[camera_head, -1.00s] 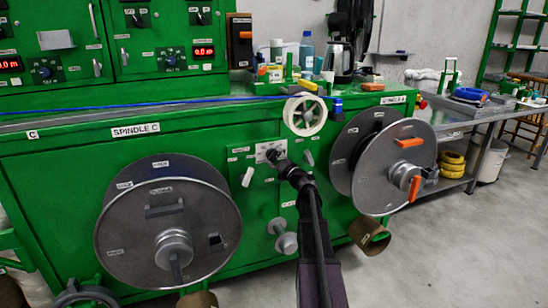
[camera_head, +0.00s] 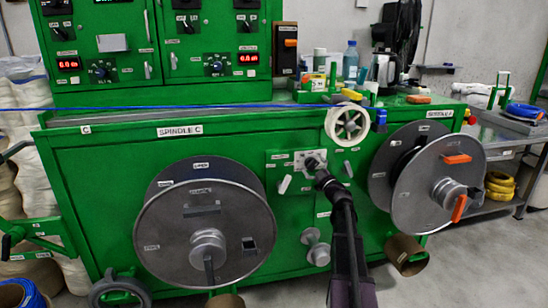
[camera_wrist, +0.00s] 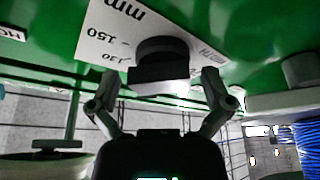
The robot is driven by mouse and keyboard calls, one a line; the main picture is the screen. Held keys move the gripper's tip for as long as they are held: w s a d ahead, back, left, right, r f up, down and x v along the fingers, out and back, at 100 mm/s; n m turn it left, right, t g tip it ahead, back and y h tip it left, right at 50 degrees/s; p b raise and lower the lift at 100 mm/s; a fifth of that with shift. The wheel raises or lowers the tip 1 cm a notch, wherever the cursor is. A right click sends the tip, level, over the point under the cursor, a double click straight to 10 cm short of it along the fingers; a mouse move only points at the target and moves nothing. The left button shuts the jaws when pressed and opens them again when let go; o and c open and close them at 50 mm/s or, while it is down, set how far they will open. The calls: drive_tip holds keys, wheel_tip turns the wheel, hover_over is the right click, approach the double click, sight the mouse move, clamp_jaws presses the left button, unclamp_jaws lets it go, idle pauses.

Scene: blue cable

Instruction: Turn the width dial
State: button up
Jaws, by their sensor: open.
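The width dial (camera_wrist: 160,62) is a dark knob on a white scale plate (camera_wrist: 108,32) with printed numbers and "mm", seen in the wrist view. In the head view the dial (camera_head: 311,163) sits on the green cabinet's small panel between the two large reels. My gripper (camera_wrist: 165,92) is open, with one finger on each side of the dial's lower part in the wrist view. I cannot tell whether the fingers touch it. In the head view my gripper (camera_head: 322,175) is just below and right of the dial, partly covering it.
A grey reel (camera_head: 204,222) stands left of the panel and another reel (camera_head: 436,180) with orange handles stands right. A white wheel (camera_head: 348,124) is above the dial. A light lever (camera_head: 285,184) and a grey knob (camera_head: 316,247) are close by. Blue cable (camera_wrist: 310,145) shows in the wrist view.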

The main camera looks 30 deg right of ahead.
drive_tip(key=m+h, duration=0.2)
drive_tip(key=m, duration=0.2)
drive_tip(key=m+h+b, duration=0.1)
drive_tip(key=m+h, duration=0.1)
drive_tip(key=m, duration=0.2)
drive_tip(key=shift+f+t, duration=0.1)
drive_tip(key=shift+t, duration=0.3)
drive_tip(key=b+v, duration=0.6)
drive_tip(key=v, duration=0.8)
drive_tip(key=w+a+r+m+g+h+p, duration=0.2)
drive_tip(key=a+r+m+g+p, duration=0.3)
drive_tip(key=p, duration=0.6)
drive_tip(key=w+a+r+m+g+h+p, duration=0.1)
drive_tip(key=w+r+g+h+p, duration=0.15)
drive_tip(key=r+p, duration=0.6)
drive_tip(key=s+a+r+g+y+p, duration=0.2)
drive_tip(key=a+r+g+p, duration=0.1)
drive_tip(key=a+p, duration=0.5)
drive_tip(key=s+a+r+n+g+y+p, duration=0.1)
drive_tip(key=s+a+r+g+y+p, duration=0.1)
drive_tip(key=a+p, duration=0.6)
drive_tip(key=shift+s+r+g+p, duration=0.55)
drive_tip(key=shift+r+g+p, duration=0.6)
drive_tip(key=shift+p, duration=2.05)
drive_tip(key=shift+a+f, duration=0.15)
